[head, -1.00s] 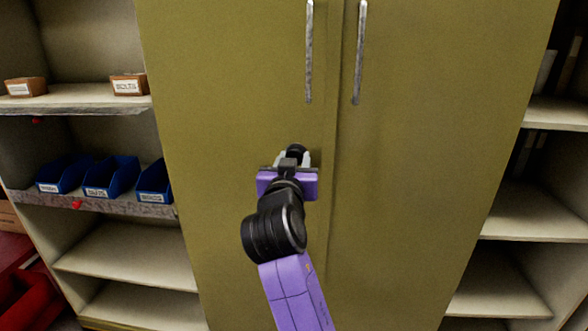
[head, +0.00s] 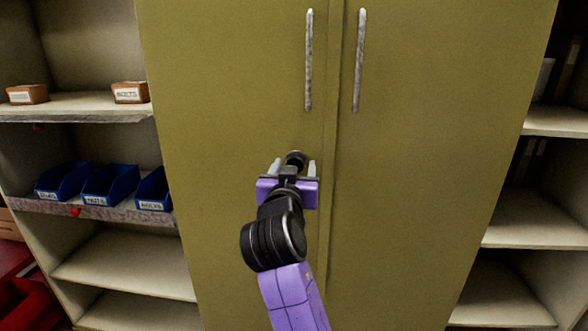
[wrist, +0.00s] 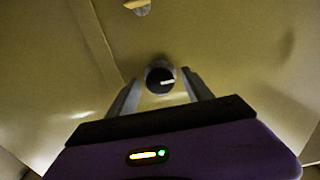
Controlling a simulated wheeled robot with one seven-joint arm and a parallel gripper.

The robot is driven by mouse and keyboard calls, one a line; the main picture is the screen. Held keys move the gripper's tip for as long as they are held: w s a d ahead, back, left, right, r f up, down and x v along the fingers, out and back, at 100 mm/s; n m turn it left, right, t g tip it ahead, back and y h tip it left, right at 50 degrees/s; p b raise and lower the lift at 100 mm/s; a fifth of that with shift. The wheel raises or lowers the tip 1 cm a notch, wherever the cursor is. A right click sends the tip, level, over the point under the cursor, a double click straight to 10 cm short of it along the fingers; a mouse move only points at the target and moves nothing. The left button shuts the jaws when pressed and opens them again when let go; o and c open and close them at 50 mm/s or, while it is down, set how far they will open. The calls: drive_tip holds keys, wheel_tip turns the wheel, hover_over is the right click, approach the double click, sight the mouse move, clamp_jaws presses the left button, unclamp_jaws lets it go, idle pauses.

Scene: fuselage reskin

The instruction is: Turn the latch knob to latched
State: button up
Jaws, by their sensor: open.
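The latch knob (head: 295,157) is a round dark knob on the left door of the olive cabinet, near the seam between the doors. In the wrist view the knob (wrist: 160,78) shows a black face with a white mark that lies nearly level, toward the right. My gripper (head: 293,167) is open in front of the knob, with one light finger on each side. In the wrist view the gripper (wrist: 158,80) has a visible gap between each finger and the knob. My gripper hides part of the door below the knob.
Two long metal handles (head: 309,60) (head: 359,60) stand upright on the doors above the knob. Open shelves with blue bins (head: 108,186) and small brown boxes (head: 130,93) are at left. More shelves (head: 528,220) are at right.

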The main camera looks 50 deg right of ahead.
drive_tip(key=v, duration=0.7)
drive_tip(key=shift+s+a, duration=0.25)
drive_tip(key=shift+a, duration=0.1)
drive_tip(key=w+a+r+n+t+y, duration=0.3)
drive_tip(key=a+n+t+y, duration=0.1)
drive_tip(key=a+n+t, duration=0.25)
drive_tip(key=s+a+f+n+t+y+p, duration=0.3)
drive_tip(key=s+a+f+n+y, duration=0.35)
drive_tip(key=a, duration=0.25)
drive_tip(key=s+a+f+m+g+y+p, duration=0.1)
drive_tip(key=s+f+p, duration=0.3)
drive_tip(key=s, duration=1.2)
drive_tip(key=s+a+f+m+g+y+p, duration=0.1)
drive_tip(key=s+f+g+p, duration=0.3)
drive_tip(key=s, duration=1.2)
drive_tip(key=shift+a+f+g+y, duration=0.35)
drive_tip(key=shift+a+f+y, duration=0.3)
drive_tip(key=shift+f+y, duration=0.15)
